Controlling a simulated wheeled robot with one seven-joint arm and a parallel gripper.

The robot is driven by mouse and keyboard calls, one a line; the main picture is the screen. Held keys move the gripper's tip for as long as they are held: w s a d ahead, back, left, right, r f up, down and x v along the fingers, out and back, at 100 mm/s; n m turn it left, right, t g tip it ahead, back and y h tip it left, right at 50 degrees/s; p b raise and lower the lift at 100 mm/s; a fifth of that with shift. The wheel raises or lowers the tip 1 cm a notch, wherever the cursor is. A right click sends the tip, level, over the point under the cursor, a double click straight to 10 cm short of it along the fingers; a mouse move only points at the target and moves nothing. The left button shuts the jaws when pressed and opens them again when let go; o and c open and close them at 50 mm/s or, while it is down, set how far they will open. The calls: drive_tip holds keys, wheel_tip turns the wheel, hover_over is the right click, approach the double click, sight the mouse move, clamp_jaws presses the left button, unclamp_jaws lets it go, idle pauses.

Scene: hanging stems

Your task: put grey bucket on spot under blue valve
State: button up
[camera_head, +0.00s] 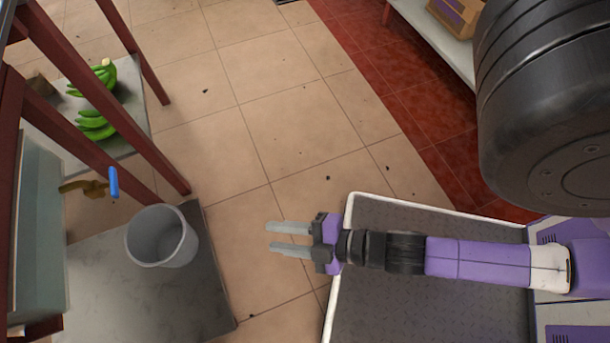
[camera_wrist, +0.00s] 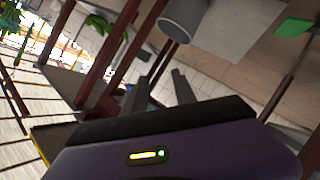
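The grey bucket (camera_head: 162,238) stands upright on a grey slab (camera_head: 110,290) at the lower left of the head view. It looks empty. The blue valve handle (camera_head: 114,183) sits on a brass tap (camera_head: 85,188) at the side of a grey-green tank, just up and left of the bucket in the picture. My gripper (camera_head: 270,239) is open and empty, to the right of the bucket and apart from it. In the wrist view the bucket (camera_wrist: 184,18) is at the top, beyond my open fingers (camera_wrist: 163,88). I cannot tell whether the bucket is directly under the valve.
Dark red posts (camera_head: 95,125) of a frame stand around the tank. Green bananas (camera_head: 95,125) lie on a grey shelf (camera_head: 130,100) behind. Tiled floor (camera_head: 270,120) is clear in the middle. A white shelf with a cardboard box (camera_head: 455,15) is at the top right.

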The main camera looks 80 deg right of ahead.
drive_tip(key=s+r+m, duration=0.2)
drive_tip(key=r+m, duration=0.2)
drive_tip(key=r, duration=0.2)
drive_tip(key=s+d+r+m, duration=0.1)
drive_tip(key=s+r+m, duration=0.2)
drive_tip(key=r+m, duration=0.2)
drive_tip(key=shift+d+r+t, duration=0.3)
drive_tip(key=shift+r, duration=0.45)
wheel_tip(320, 180, up, 29)
drive_tip(key=p, duration=2.9)
drive_tip(key=shift+r, duration=0.2)
